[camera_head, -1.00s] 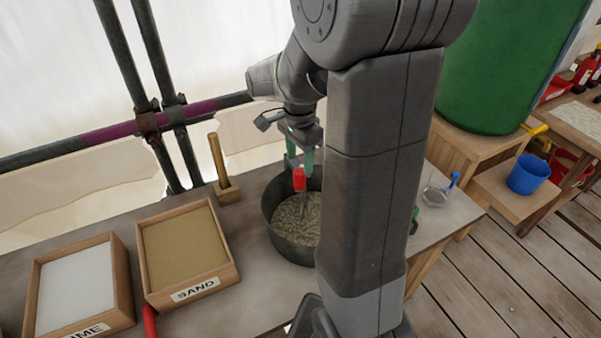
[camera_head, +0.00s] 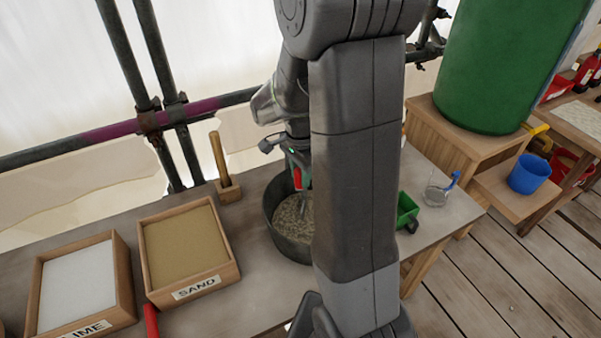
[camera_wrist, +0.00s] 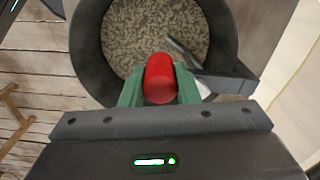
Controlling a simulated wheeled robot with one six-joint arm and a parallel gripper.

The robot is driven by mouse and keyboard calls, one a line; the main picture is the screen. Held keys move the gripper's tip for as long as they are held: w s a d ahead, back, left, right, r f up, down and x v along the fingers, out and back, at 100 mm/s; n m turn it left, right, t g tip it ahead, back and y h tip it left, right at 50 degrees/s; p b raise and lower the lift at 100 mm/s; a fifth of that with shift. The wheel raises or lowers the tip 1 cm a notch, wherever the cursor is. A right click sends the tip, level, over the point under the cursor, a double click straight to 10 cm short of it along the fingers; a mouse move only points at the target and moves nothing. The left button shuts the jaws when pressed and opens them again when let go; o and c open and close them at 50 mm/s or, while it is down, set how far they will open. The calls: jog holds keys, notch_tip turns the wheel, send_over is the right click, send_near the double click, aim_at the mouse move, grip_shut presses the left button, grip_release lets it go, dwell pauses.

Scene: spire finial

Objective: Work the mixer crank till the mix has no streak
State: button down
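The mixing tub (camera_head: 292,249) is a dark round bucket on the bench, partly hidden behind my arm. Its mix (camera_wrist: 150,35) looks grainy, speckled grey and tan, in the wrist view. The crank's red handle (camera_wrist: 159,78) sits between the green fingers of my gripper (camera_wrist: 160,88), which are closed against its sides. In the head view the red handle (camera_head: 298,179) stands upright over the tub, with a metal paddle below it reaching into the mix. My arm hides the tub's right part, and the fingers only partly show there.
Wooden trays of lime (camera_head: 78,288) and sand (camera_head: 186,246) lie left of the tub. A wooden-handled tool (camera_head: 220,160) stands behind. A green scoop (camera_head: 407,211) and a clear cup (camera_head: 437,190) lie to the right. Scaffold poles (camera_head: 150,120) run behind the bench.

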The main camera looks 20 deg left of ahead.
jog(key=shift+d, duration=0.1)
jog(key=w+d+n+b, duration=0.1)
jog(key=w+d+n, duration=0.4)
jog(key=n, duration=1)
jog(key=shift+w+d+n, duration=0.2)
jog(key=shift+w+n, duration=0.2)
jog(key=shift+w, duration=1.05)
jog(key=c, duration=1.1)
grip_release()
notch_tip(320, 180, up, 14)
jog(key=shift+f+b, duration=0.1)
jog(key=shift+b, duration=0.3)
